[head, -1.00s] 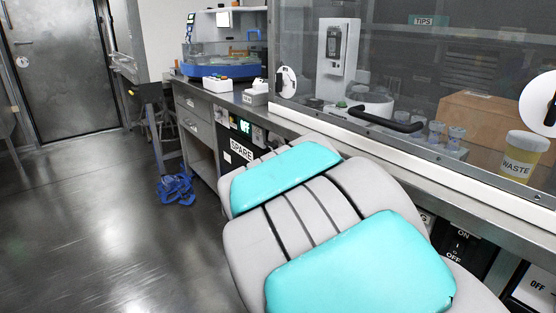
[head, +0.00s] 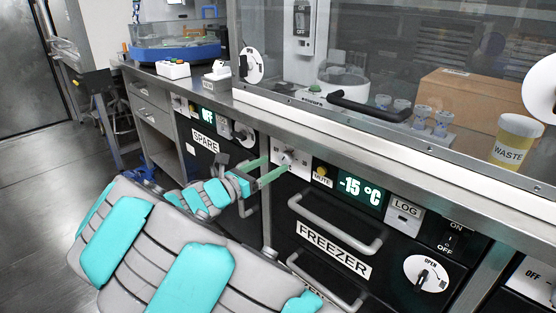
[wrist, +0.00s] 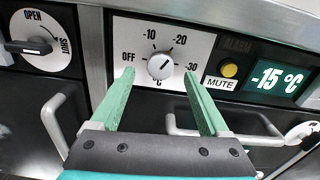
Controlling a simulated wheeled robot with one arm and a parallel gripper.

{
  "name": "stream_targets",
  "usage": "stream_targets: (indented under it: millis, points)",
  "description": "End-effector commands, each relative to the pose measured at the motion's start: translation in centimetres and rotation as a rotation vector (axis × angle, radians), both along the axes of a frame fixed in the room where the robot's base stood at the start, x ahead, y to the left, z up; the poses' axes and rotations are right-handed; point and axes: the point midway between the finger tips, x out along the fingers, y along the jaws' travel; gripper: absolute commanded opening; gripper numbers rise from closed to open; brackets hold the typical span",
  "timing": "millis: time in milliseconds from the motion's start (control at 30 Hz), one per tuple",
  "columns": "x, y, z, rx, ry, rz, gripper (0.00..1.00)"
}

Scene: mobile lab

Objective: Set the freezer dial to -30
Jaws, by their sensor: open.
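The freezer dial (wrist: 160,66) is a small round light knob on a white plate marked OFF, -10, -20 and -30. Its dark mark points up and right, between -10 and -20. The dial also shows in the head view (head: 288,157), partly behind the fingers. The freezer display (head: 360,193) reads -15 °C; it also shows in the wrist view (wrist: 280,78). My gripper (wrist: 159,73) is open and empty, with green fingertips on the left and right of the dial, apart from it. In the head view my gripper (head: 274,167) reaches the dial plate.
A yellow button (wrist: 229,71) labelled MUTE sits right of the dial. The freezer handle (head: 335,224) juts out below. An OPEN/SHUT lever (wrist: 32,46) is on the left in the wrist view. The steel bench edge (head: 400,178) overhangs the panel.

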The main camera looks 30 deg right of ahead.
Motion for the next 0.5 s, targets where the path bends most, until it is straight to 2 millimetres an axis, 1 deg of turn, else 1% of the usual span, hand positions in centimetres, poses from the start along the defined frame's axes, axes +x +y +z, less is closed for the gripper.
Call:
stream_targets:
  millis: [33,200,333,500]
  points:
    - [0.2,-0.9,0.0,0.0,-0.001,-0.005,0.79]
    - [0.9,-2.9,0.0,0.001,-0.002,-0.004,0.79]
    - [1.2,-3.7,0.0,0.002,-0.001,-0.002,0.79]
    - [1.4,-4.0,0.0,0.003,-0.002,-0.001,0.79]
